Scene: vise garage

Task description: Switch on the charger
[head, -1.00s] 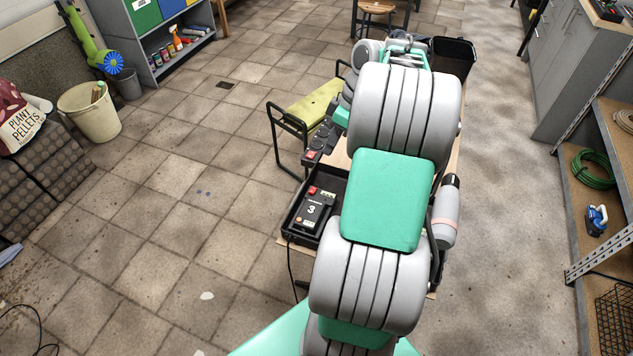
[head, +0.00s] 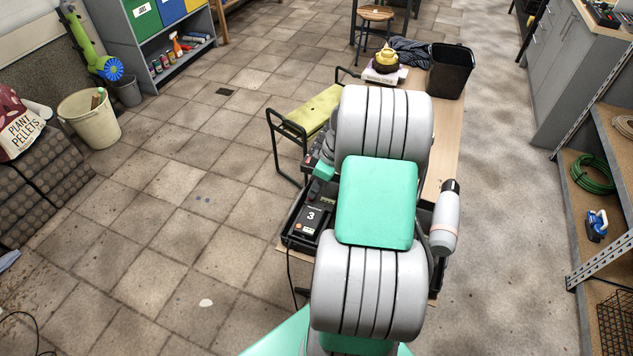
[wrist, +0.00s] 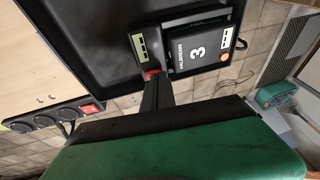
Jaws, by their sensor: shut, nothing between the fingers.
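The charger (head: 309,217) is a black box with a battery marked 3 on it, lying in a black tray (head: 285,238). In the head view my arm hides the fingertips and the switch.
A power strip (wrist: 45,118) with round sockets and its own red switch lies near the tray.

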